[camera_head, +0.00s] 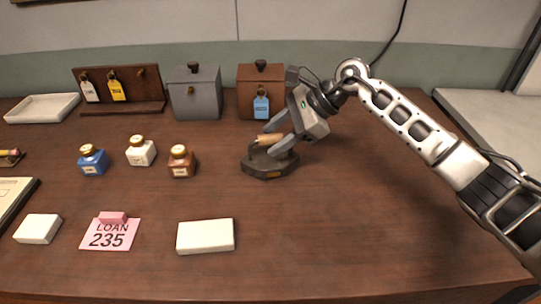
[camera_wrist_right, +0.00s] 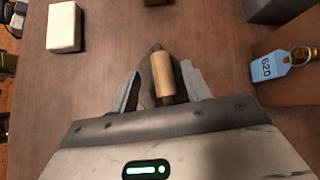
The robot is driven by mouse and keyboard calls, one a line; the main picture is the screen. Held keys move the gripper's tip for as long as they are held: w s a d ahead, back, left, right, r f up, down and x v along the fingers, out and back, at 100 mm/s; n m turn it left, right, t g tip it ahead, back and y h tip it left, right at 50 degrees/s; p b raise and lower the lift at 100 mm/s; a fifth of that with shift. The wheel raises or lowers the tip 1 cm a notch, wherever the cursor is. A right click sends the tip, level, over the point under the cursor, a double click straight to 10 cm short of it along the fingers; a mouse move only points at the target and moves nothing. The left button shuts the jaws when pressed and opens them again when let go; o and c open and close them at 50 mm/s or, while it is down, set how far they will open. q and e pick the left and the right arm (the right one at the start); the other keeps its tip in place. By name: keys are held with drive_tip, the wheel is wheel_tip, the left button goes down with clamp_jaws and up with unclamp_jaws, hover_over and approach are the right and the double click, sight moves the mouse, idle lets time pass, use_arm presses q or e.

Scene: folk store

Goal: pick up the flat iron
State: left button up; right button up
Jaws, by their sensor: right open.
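The flat iron (camera_head: 268,168) stands on the brown table, a dark base with a tan wooden handle (camera_head: 270,139) on top. My right gripper (camera_head: 275,138) is open at the handle, coming from the upper right. In the right wrist view the handle (camera_wrist_right: 165,76) lies between the two open fingers (camera_wrist_right: 162,92), with dark parts of the iron partly hidden behind the gripper body. I cannot tell if either finger touches the handle. My left gripper is not in view.
Behind the iron stand a brown box (camera_head: 260,80) with a blue tag (camera_head: 261,107) and a grey box (camera_head: 195,95). A brown ink bottle (camera_head: 182,162) is to the left. A white block (camera_head: 205,236) lies in front. The table's right side is clear.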

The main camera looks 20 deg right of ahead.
sight(263, 142)
drive_tip(key=x, duration=0.4)
drive_tip(key=shift+w+f+p, duration=0.1)
drive_tip(key=shift+w+p, duration=0.15)
drive_tip(key=shift+p, duration=0.15)
clamp_jaws()
idle(0.9)
drive_tip(key=shift+w+r, duration=0.15)
drive_tip(key=shift+r, duration=0.15)
